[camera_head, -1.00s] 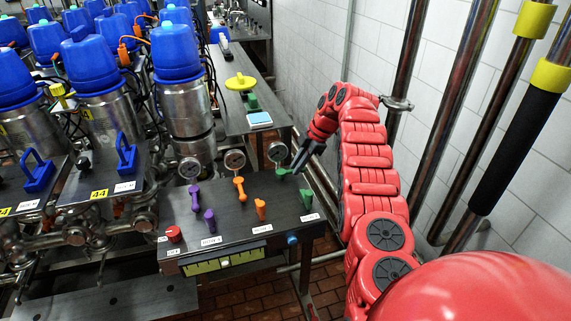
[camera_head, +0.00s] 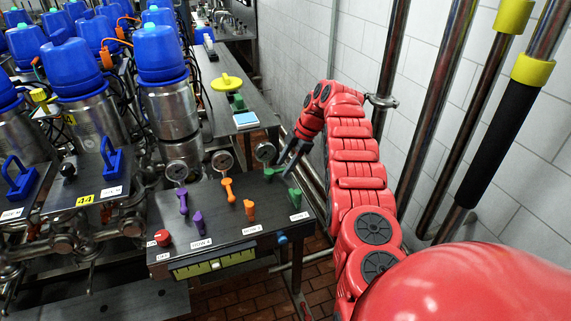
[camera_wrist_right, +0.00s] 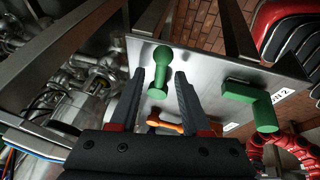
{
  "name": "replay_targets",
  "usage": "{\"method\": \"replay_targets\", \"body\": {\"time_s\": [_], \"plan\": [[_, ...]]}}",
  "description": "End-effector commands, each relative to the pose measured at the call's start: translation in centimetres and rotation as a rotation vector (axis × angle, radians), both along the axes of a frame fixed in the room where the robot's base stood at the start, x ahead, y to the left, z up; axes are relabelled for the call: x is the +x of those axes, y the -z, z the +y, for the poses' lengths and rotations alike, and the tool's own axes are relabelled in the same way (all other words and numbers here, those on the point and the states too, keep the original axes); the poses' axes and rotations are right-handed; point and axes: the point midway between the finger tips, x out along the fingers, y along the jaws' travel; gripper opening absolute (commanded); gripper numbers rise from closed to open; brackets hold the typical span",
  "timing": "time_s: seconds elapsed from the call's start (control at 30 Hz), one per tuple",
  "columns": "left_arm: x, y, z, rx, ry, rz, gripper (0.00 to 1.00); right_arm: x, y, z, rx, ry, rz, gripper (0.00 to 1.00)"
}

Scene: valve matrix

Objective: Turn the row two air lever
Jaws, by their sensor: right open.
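Two green levers are on the right of the dark panel (camera_head: 215,243). The rear green lever (camera_head: 269,174) is near a gauge, and the front green lever (camera_head: 294,198) is beside a white label. In the right wrist view the label by the angled green lever (camera_wrist_right: 250,105) is partly hidden and ends in 2. My right gripper (camera_head: 284,172) is open at the rear lever. In the wrist view its fingertips (camera_wrist_right: 160,75) are on either side of the dumbbell-shaped green lever (camera_wrist_right: 158,88); contact cannot be told. My left gripper is out of view.
Orange levers (camera_head: 228,189) and purple levers (camera_head: 198,222) stand to the left on the panel, with a red knob (camera_head: 162,238). Round gauges (camera_head: 222,161) line its back edge. A tiled wall and vertical pipes (camera_head: 390,70) are on the right.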

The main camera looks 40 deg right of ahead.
Motion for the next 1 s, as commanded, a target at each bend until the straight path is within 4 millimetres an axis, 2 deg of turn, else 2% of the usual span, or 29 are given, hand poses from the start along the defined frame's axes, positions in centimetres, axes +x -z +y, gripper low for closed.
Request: {"method": "replay_targets", "body": {"time_s": [0.17,0.27,0.3,0.4,0.7,0.83,1.0], "plan": [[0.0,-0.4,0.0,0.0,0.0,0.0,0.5,-0.4,-1.3,-0.5,0.0,0.001,-0.001,0.47],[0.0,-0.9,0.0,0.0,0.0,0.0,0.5,-0.9,-3.3,-1.1,-0.001,0.002,-0.002,0.47],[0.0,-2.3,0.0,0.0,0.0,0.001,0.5,-1.2,-4.8,-1.4,-0.001,0.002,-0.001,0.47],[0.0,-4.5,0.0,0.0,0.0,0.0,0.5,-2.0,-7.5,-2.3,-0.001,0.003,-0.001,0.47],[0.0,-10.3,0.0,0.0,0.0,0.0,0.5,-3.9,-13.5,-4.4,0.001,0.001,0.002,0.47],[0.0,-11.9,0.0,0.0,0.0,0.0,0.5,-4.4,-14.9,-5.0,0.001,0.001,0.002,0.47],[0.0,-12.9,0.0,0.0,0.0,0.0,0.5,-4.8,-15.8,-5.4,-0.001,0.0,0.0,0.47]]}}
